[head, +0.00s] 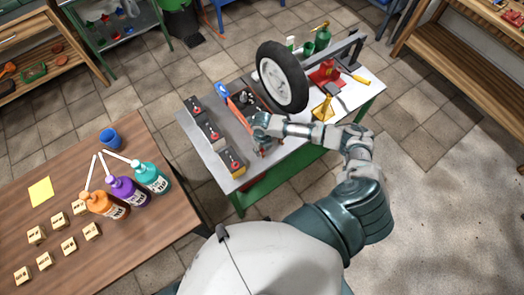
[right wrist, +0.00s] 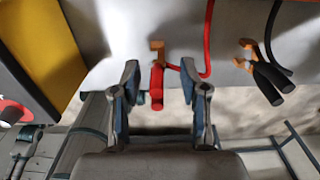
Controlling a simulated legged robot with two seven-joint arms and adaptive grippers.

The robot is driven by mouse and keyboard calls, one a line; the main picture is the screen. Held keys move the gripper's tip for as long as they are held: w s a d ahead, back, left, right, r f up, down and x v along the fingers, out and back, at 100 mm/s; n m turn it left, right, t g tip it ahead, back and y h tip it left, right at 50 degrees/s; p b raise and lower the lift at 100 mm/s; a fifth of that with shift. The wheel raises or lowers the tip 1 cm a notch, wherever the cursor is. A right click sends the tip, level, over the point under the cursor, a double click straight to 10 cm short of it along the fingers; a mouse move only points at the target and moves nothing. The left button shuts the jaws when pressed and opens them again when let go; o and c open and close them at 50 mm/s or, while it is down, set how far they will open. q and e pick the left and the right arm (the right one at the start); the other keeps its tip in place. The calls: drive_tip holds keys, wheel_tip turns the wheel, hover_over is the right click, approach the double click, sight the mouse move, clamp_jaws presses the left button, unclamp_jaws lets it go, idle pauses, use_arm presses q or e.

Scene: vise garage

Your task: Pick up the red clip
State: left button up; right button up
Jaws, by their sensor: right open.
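The red clip (right wrist: 157,86) has copper-coloured jaws and a red cable. In the right wrist view it lies on a pale grey surface, between the fingers of my right gripper (right wrist: 165,78). The fingers are open, one on each side of it, with visible gaps, so they are not gripping it. In the head view my right gripper (head: 261,139) is over the grey-topped workbench (head: 245,180), and it largely hides the clip there. My left gripper is not in view.
A black clip (right wrist: 268,78) lies right of the red one in the wrist view. In the head view, batteries (head: 210,133) line the bench's left side; a wheel (head: 282,77) stands behind the gripper. A wooden table with bottles (head: 152,177) is at left.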

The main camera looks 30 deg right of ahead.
drive_tip(key=c, duration=0.7)
drive_tip(key=shift+a, duration=0.15)
clamp_jaws()
drive_tip(key=shift+r, duration=0.1)
